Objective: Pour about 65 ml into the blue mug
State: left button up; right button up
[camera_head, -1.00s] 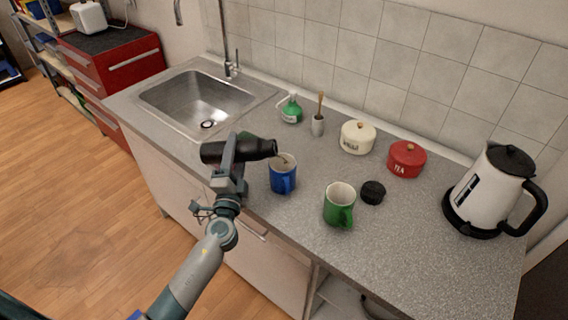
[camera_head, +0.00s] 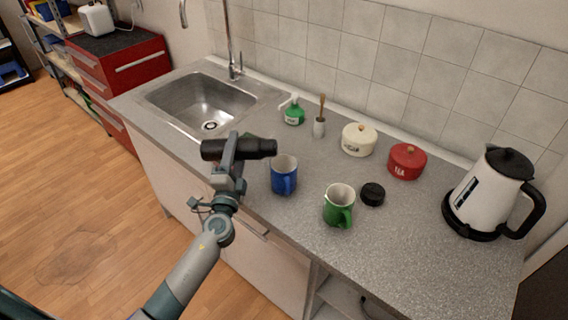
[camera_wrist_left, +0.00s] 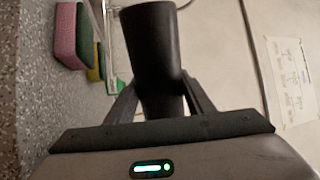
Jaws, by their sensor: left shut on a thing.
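My left gripper (camera_head: 232,150) is shut around a black bottle (camera_head: 258,148), held nearly level above the counter's front edge. The bottle's mouth end points right, toward the blue mug (camera_head: 284,182), a little above and left of its rim. No stream shows from the mouth. The blue mug stands upright on the counter; its fill level cannot be made out. In the left wrist view the bottle (camera_wrist_left: 152,50) sits between the two fingers. My right gripper is not in view.
A green mug (camera_head: 338,207) and a black lid (camera_head: 372,194) stand right of the blue mug. A kettle (camera_head: 490,195) is far right, the sink (camera_head: 200,100) left.

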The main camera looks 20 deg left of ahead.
pick_arm(q)
jog(key=shift+r, duration=0.2)
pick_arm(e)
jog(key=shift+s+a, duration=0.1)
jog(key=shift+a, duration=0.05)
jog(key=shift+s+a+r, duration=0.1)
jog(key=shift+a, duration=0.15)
pick_arm(q)
jog(key=shift+r+m, duration=0.15)
jog(key=shift+m, duration=0.15)
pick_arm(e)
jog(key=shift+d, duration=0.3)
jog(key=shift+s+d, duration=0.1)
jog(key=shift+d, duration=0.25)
pick_arm(q)
jog(key=shift+r, duration=0.15)
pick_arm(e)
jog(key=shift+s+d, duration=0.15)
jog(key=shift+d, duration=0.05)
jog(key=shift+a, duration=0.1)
